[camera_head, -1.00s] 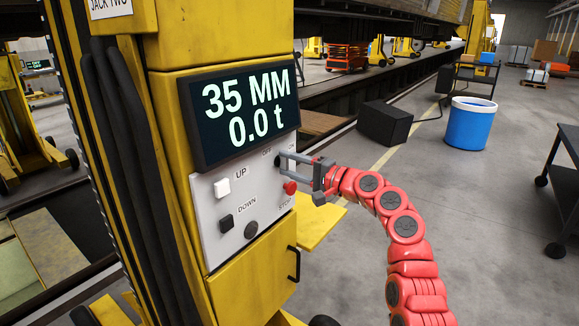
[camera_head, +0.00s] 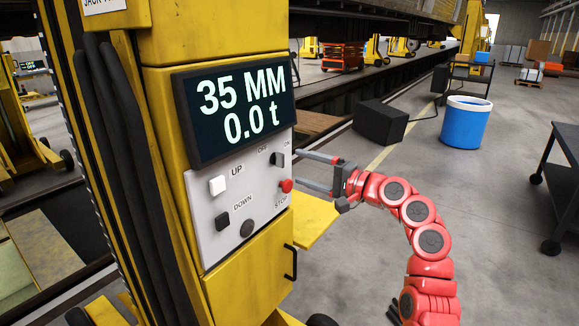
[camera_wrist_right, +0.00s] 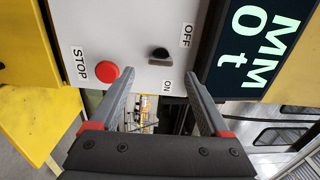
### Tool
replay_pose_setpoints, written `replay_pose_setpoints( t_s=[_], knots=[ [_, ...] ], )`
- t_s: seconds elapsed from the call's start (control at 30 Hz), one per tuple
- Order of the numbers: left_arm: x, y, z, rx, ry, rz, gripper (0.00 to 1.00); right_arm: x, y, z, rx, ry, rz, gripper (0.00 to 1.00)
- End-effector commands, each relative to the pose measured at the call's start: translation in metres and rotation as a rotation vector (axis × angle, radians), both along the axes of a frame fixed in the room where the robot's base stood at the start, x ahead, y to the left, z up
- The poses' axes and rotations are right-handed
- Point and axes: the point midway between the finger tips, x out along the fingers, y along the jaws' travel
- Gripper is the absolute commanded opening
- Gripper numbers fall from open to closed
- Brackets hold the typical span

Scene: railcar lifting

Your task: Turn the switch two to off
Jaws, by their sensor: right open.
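The dark rotary switch (camera_head: 277,159) sits at the upper right of the white control panel (camera_head: 212,240), between the OFF and ON labels. In the right wrist view the switch (camera_wrist_right: 158,54) lies ahead of and between my fingers, with OFF and ON beside it. I cannot clearly tell which label its knob points to. My right gripper (camera_head: 303,168) is open and empty, its fingertips just right of the panel and apart from the switch. It also shows open in the right wrist view (camera_wrist_right: 157,76). My left gripper is not in view.
The red STOP button (camera_head: 286,185) is close below the switch. A white UP button (camera_head: 217,186), a black DOWN button (camera_head: 222,221) and a display (camera_head: 238,112) reading 35 MM and 0.0 t are on the yellow jack (camera_head: 255,265). Floor to the right is mostly free.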

Motion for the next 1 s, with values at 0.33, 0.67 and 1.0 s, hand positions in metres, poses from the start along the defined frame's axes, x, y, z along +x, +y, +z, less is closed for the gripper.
replay_pose_setpoints(
  t_s=[0.33, 0.67, 1.0],
  knots=[
    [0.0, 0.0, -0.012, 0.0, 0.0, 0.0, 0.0, -0.05, -0.071, -0.001, 0.0, -0.003, -0.003, 0.8],
    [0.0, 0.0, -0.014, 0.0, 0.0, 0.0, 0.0, -0.066, -0.091, 0.0, -0.001, -0.001, 0.001, 0.8],
    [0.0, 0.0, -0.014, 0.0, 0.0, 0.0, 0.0, -0.058, -0.094, -0.004, 0.021, -0.007, -0.032, 0.8]
  ],
)
